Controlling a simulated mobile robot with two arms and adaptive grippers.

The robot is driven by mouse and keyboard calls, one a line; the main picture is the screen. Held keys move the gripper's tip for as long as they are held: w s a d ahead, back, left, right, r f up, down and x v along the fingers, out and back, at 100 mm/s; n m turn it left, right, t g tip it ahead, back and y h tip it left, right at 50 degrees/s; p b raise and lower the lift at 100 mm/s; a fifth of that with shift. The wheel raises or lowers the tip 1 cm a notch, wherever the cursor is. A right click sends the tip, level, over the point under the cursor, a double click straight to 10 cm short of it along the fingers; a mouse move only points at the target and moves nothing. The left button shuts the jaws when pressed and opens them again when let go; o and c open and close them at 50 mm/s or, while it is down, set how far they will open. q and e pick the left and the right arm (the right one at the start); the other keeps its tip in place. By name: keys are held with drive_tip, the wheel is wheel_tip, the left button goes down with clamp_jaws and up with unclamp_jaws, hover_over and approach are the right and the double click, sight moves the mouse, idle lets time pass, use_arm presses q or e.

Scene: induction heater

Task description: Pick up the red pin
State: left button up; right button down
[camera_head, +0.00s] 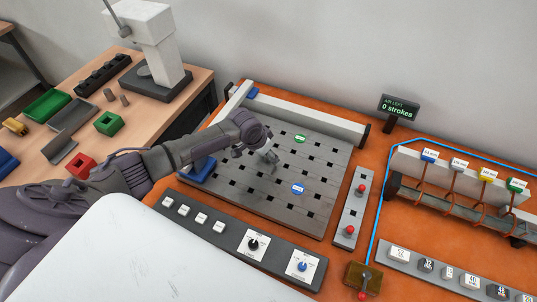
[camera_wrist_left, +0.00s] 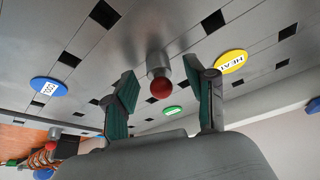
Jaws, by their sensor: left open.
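The red pin (camera_wrist_left: 160,87) shows in the left wrist view as a short grey metal cylinder with a red ball end, against the slotted grey plate (camera_wrist_left: 150,30). My left gripper (camera_wrist_left: 160,72) is open, with one finger on each side of the pin and a visible gap on both sides. In the head view my left gripper (camera_head: 268,157) is over the middle of the slotted plate (camera_head: 325,165); I cannot make out the pin there. My right gripper is not in view.
A green disc (camera_head: 300,138) and a blue disc (camera_head: 298,188) lie on the plate; a yellow disc (camera_wrist_left: 231,62) shows in the wrist view. A control panel (camera_head: 225,240) lies in front. A strip with red knobs (camera_head: 353,205) stands right. A white beam (camera_head: 300,117) runs behind.

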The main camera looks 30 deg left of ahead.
use_arm(q)
clamp_jaws()
idle(0.3)
drive_tip(key=shift+r, duration=0.1)
